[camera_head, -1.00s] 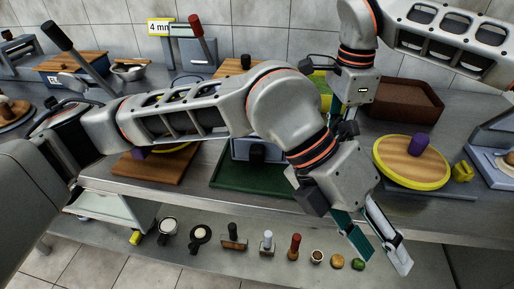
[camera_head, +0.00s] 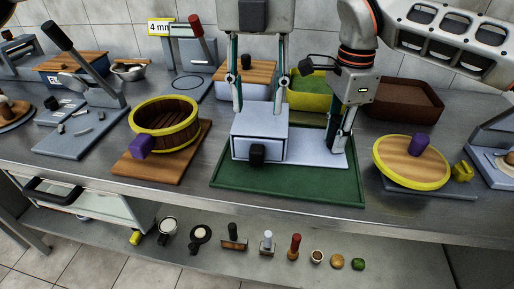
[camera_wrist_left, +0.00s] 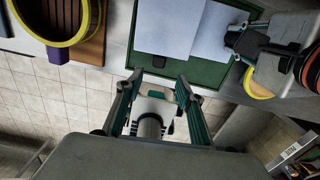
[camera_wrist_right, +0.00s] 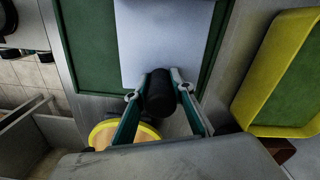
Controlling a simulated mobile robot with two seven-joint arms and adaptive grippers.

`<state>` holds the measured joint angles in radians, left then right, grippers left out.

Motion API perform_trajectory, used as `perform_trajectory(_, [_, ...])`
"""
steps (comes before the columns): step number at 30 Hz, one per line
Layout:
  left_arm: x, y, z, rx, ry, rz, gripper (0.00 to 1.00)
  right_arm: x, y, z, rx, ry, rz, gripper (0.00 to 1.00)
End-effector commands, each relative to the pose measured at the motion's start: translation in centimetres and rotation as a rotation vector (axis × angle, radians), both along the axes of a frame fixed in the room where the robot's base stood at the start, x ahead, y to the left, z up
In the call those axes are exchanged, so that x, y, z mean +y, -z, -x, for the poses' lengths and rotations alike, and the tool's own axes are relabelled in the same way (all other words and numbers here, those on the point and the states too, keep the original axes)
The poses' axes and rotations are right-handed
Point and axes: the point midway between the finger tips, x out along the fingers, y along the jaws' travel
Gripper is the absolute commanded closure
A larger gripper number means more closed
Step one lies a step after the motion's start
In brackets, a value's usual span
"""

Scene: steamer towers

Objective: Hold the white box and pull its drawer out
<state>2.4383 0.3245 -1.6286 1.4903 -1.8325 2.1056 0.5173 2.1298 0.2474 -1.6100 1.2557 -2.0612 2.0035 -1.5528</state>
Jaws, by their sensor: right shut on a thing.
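The white box (camera_head: 259,135) sits on the green mat (camera_head: 300,186), a black knob (camera_head: 257,154) on its front. A low white slab, apparently the drawer (camera_head: 310,145), sticks out from its right side. In the left wrist view, box and slab show as two white panels. My right gripper (camera_head: 341,158) is at the slab's right end, shut on a black handle (camera_wrist_right: 160,93).
A wooden tub (camera_head: 165,124) with a yellow rim stands left on a board (camera_head: 150,170). A round yellow-rimmed board (camera_head: 410,163) with a purple knob is at right. A yellow tray (camera_head: 308,94) and brown tray (camera_head: 405,100) are behind. Several small items lie on the lower shelf.

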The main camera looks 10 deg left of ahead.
Motion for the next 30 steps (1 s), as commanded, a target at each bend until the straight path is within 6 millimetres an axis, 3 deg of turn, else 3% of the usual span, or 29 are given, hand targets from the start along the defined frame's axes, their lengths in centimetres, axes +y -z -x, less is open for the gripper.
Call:
perform_trajectory(5, [0.2, 1.9, 0.1, 0.016, -0.014, -0.006, 0.62, 0.0, 0.5, 0.1, 0.008, 0.000, 0.003, 1.00])
perform_trajectory(18, [0.1, 9.8, 0.1, 0.013, -0.010, -0.003, 0.62, 0.0, 0.5, 0.1, 0.007, 0.000, 0.002, 1.00])
perform_trajectory(24, [0.1, 11.7, 0.1, 0.011, -0.011, -0.002, 0.62, -0.1, 0.5, 0.1, 0.007, 0.000, 0.002, 1.00])
perform_trajectory(30, [0.1, 12.1, 0.1, 0.010, -0.011, -0.003, 0.62, -0.1, 0.5, 0.1, 0.007, 0.000, 0.002, 1.00])
